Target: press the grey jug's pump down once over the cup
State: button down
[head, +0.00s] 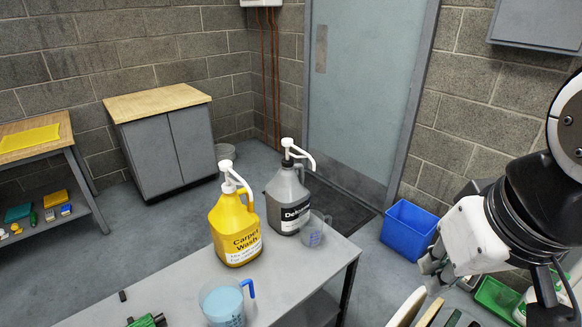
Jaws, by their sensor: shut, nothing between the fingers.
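The grey jug (287,198) stands upright on the grey table, with a dark label and a white pump (297,152) on a black collar. The pump is raised and its spout points right and down. A clear cup (314,230) with blue markings stands at the jug's right front, below the spout side; whether the spout is exactly over it I cannot tell. My gripper (432,264) is right of the table, well apart from the jug and cup. It is shut and empty, its fingertips small in view.
A yellow "Carpet Wash" jug (236,230) with its own pump stands left of the grey jug. A measuring jug (224,304) of light blue liquid and a green tool (148,321) are nearer. A blue bin (408,230) stands on the floor behind my gripper.

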jog(key=shift+w, duration=0.15)
jog(key=w+d+r+n+t+h+b, duration=0.1)
jog(key=w+d+r+t, duration=0.25)
jog(key=w, duration=1.55)
jog(key=w+d+r+t+b, duration=0.25)
jog(key=w+t, duration=0.25)
jog(key=w, duration=1.3)
jog(key=w+a+f+n+t+y, duration=0.1)
jog(key=w+a+y, duration=0.1)
jog(key=w, duration=0.4)
jog(key=w+a+f+n+t+y, duration=0.1)
jog(key=w+a, duration=0.2)
jog(key=w, duration=0.3)
jog(key=w+a+f+n+g+y+b, duration=0.1)
jog(key=w+a+f+n+y, duration=0.3)
jog(key=f, duration=0.5)
jog(key=w+a+g+y, duration=0.1)
jog(key=w+a+y, duration=0.1)
jog(key=a+y, duration=0.1)
jog(key=shift+w+a+f+n, duration=0.3)
jog(key=shift+a, duration=0.1)
